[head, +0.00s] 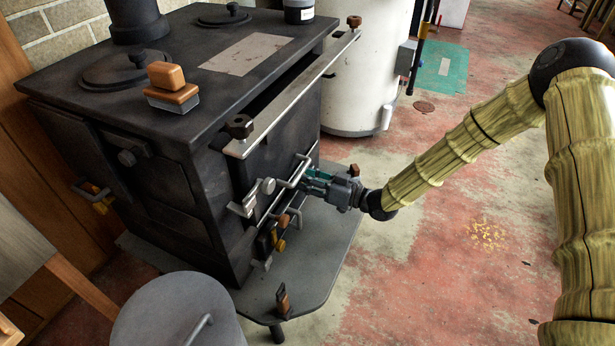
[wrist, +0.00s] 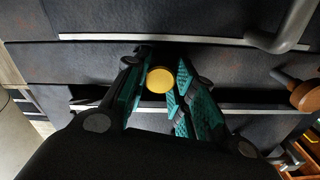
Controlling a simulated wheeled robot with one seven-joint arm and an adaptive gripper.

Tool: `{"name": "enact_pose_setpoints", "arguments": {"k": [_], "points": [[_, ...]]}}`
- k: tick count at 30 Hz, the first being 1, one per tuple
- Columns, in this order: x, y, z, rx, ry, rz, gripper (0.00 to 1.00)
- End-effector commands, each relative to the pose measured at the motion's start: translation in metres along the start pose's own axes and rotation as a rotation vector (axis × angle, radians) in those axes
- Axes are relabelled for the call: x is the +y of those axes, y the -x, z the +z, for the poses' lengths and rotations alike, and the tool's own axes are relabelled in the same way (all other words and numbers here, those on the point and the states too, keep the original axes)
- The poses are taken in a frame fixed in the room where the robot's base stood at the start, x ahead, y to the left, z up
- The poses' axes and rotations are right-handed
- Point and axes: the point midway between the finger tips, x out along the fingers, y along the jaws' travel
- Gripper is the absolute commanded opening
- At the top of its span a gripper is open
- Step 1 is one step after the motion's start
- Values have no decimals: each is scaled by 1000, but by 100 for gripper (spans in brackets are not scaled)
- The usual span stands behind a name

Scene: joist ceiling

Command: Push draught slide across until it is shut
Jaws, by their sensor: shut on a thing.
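The black stove (head: 175,160) stands at the left in the head view. My gripper (head: 304,180) reaches its front face from the right, low under the front rail. In the wrist view my gripper (wrist: 160,66) has its teal-padded fingers on either side of a round brass-yellow knob (wrist: 160,80), and is shut on it. The knob seems to belong to the draught slide, whose plate is mostly hidden by my fingers. A pale metal strip (wrist: 245,107) runs across the stove face behind the fingers. I cannot tell how far the slide stands open.
A bent metal handle (wrist: 288,27) and a wooden knob (wrist: 306,95) sit close to the right of my fingers in the wrist view. A steel rail (head: 285,100) juts out above my gripper. A grey hearth plate (head: 318,235) lies below. The red floor to the right is mostly clear.

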Motion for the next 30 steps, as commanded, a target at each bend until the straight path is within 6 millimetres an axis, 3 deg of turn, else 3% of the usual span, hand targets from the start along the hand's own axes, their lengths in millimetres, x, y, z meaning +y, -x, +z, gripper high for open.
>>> {"name": "enact_pose_setpoints", "arguments": {"k": [1,2,4,12,17,30], "points": [[-5,0,2,-3,-4,-8,0],[-5,0,2,-3,-4,-8,27],[-5,0,3,-3,-4,-8,37],[-4,0,2,-3,-4,-6,37],[-2,10,2,-3,-2,-4,37],[-2,86,2,-3,-4,-4,37]]}}
